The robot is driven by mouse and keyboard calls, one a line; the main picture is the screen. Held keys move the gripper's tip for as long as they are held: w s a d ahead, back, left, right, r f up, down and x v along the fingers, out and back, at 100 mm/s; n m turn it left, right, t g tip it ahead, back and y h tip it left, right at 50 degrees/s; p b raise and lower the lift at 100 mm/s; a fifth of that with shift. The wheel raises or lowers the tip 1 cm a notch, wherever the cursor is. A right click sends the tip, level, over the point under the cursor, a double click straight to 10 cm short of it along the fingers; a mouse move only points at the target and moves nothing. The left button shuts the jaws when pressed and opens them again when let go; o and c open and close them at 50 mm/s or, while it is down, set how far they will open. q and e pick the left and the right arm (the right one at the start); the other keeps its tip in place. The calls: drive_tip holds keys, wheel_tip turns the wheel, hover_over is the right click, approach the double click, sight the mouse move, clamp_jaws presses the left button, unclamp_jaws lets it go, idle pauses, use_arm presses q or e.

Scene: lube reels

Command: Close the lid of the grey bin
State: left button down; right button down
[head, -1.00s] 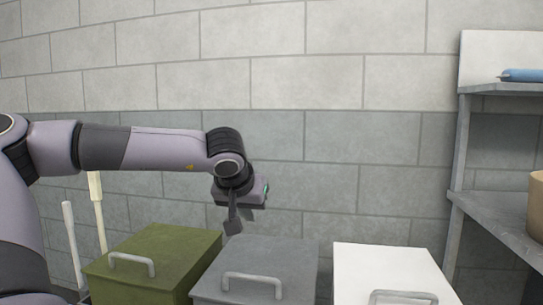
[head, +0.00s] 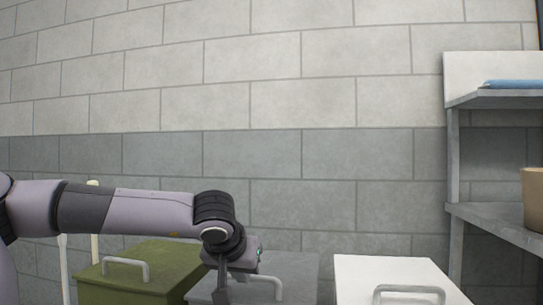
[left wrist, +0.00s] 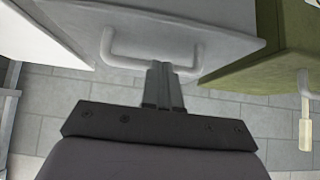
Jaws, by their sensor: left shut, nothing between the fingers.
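The grey bin (head: 300,265) stands between the other two bins at the bottom of the head view, its lower part cut off. Its lid lies about flat, level with its neighbours, and I see no gap under it. The lid's pale handle (head: 268,281) also shows in the left wrist view (left wrist: 135,62). My left gripper (head: 222,295) points down at the lid's left part, beside the handle. In the left wrist view its shut, empty fingers (left wrist: 162,72) overlap the handle bar; I cannot tell if they touch. My right gripper is not in view.
A green bin (head: 150,262) stands to the left and a white bin (head: 385,268) to the right, both lids down. A grey shelf (head: 500,222) with a tan container (head: 536,200) is at the right. A block wall (head: 300,150) is behind.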

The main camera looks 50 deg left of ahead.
use_arm(q)
drive_tip(key=shift+f, duration=0.2)
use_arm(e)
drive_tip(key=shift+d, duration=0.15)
